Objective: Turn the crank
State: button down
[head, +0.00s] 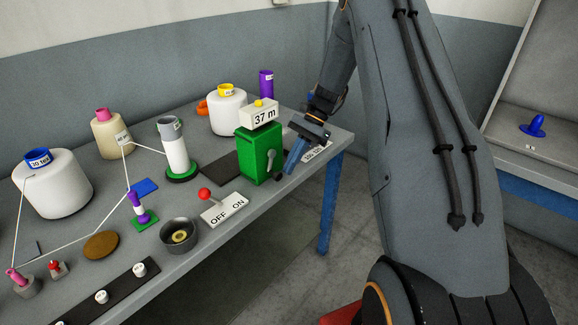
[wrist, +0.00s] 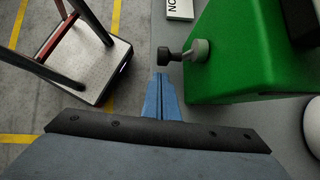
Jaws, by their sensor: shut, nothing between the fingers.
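The crank (head: 271,160) is a grey lever on the front of a green box (head: 250,148), with a dark knob at its lower end. In the wrist view the crank (wrist: 200,49) sticks out from the green box (wrist: 240,60), and its dark knob (wrist: 167,54) points left. My gripper (head: 292,160) is right of the box in the head view. In the wrist view my gripper (wrist: 161,78) has its blue fingers together, empty, with their tips just short of the knob. I cannot tell whether they touch it.
A "37 m" display (head: 262,117) stands on the green box. White bobbins stand behind. The table's front edge is close by; the wrist view shows floor beyond it.

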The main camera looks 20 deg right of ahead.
jog(key=d, duration=0.1)
jog(key=w+d+b, duration=0.1)
jog(key=d, duration=0.1)
jog(key=shift+w+d+f, duration=0.1)
jog(key=shift+f, duration=0.1)
jog(key=d+b+v, duration=0.1)
jog(key=b+v, duration=0.1)
jog(key=v, duration=0.8)
jog(key=shift+w+f+b, duration=0.2)
jog(key=shift+f+b, duration=0.2)
jog(key=shift+a, duration=0.15)
dwell(0.8)
jog(key=s+a+n+t+h, duration=0.1)
jog(key=s+a+n, duration=0.3)
jog(key=s, duration=0.5)
jog(key=s+a+f+n+t+h, duration=0.1)
jog(key=s+a+n+h, duration=0.2)
jog(key=s+a+n, duration=0.2)
jog(key=s+a+f+n+t+h, duration=0.1)
jog(key=s+a+n+h, duration=0.2)
jog(key=s+a, duration=0.5)
jog(key=s+n, duration=0.1)
jog(key=s, duration=0.4)
jog(key=shift+s+a+n, duration=0.2)
jog(key=shift+s+n, duration=0.1)
jog(key=shift+n, duration=0.1)
jog(key=shift+s+f, duration=0.1)
jog(key=shift+f, duration=0.05)
